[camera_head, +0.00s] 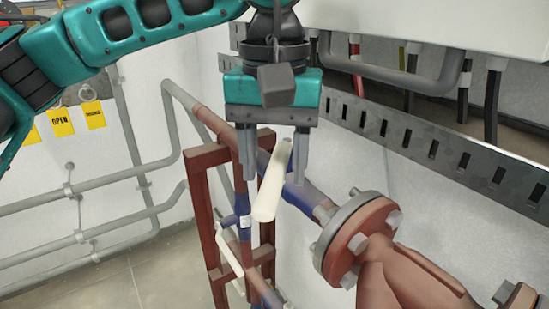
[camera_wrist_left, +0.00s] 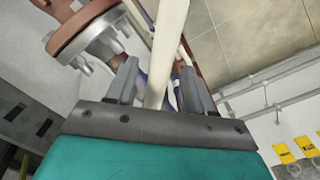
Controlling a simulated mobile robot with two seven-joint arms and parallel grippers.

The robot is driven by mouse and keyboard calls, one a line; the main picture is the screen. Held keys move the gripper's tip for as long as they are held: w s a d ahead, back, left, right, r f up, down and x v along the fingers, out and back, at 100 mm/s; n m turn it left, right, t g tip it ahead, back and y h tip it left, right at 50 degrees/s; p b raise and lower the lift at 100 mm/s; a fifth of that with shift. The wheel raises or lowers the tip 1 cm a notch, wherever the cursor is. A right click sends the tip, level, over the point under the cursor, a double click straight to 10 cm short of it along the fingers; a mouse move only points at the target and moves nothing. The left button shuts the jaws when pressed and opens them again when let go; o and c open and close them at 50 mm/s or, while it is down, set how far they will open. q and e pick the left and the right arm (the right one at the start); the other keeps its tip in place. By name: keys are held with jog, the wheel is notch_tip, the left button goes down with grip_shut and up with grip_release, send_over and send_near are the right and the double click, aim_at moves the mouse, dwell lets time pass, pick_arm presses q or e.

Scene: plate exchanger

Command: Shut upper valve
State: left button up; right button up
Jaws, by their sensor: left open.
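The upper valve has a long cream lever (camera_head: 270,187) that slants down toward the camera from a blue valve body (camera_head: 307,196) on the pipe. My left gripper (camera_head: 274,172) comes down from above with its two fingers apart. The lever shows between the fingers in the head view. In the wrist view the lever (camera_wrist_left: 168,50) also runs between the open fingers of the left gripper (camera_wrist_left: 160,85), with gaps on both sides. I cannot tell whether either finger touches it. The lever's joint with the valve is partly hidden by the gripper. My right gripper is not in view.
A lower white lever (camera_head: 229,252) sits below on a red-brown frame (camera_head: 203,200). A large bolted flange (camera_head: 356,240) stands close to the right. A perforated metal rail (camera_head: 420,140) and a white cabinet (camera_head: 430,25) are behind. Grey pipes (camera_head: 100,182) run along the left wall.

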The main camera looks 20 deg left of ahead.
pick_arm(q)
grip_shut()
dwell(0.4)
